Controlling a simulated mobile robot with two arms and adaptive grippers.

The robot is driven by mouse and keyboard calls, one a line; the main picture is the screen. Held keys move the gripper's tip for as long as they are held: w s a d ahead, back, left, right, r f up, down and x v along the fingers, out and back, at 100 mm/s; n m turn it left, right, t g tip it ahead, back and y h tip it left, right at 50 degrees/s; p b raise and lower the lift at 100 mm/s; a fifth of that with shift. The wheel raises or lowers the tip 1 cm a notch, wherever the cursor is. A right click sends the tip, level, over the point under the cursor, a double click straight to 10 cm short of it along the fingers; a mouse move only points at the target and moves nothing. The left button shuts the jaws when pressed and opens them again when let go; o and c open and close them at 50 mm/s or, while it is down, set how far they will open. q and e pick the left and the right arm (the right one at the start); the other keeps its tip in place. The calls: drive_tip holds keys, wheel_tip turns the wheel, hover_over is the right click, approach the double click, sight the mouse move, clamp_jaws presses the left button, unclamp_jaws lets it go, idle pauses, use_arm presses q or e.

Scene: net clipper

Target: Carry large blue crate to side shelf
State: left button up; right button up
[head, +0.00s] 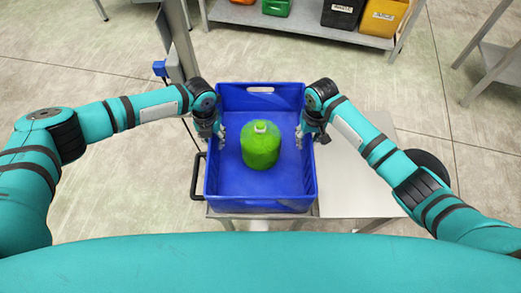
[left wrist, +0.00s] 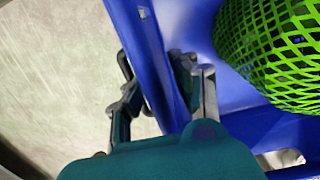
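The large blue crate (head: 285,205) sits on a grey table or cart, with a green netted jug (head: 261,147) standing inside it. My left gripper (head: 210,132) is at the crate's left wall. In the left wrist view, its fingers (left wrist: 165,92) are spread on either side of the blue wall (left wrist: 147,45), one outside and one inside, with a gap at the outer finger. The jug's netting (left wrist: 275,55) shows to the right. My right gripper (head: 311,135) is at the right wall, its fingers apart on both sides of the rim. Contact there cannot be told.
A low grey shelf (head: 290,27) at the back holds green, black and yellow bins (head: 382,16). Bare grey tabletop (head: 350,185) lies right of the crate. A black handle (head: 196,178) sticks out at the left. Another metal frame (head: 497,60) stands far right. Open floor lies between.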

use_arm(q)
clamp_jaws()
use_arm(e)
clamp_jaws()
use_arm(q)
drive_tip(key=shift+w+r, duration=0.15)
drive_tip(key=shift+r, duration=0.1)
use_arm(e)
drive_tip(key=shift+w+r, duration=0.15)
drive_tip(key=shift+r, duration=0.1)
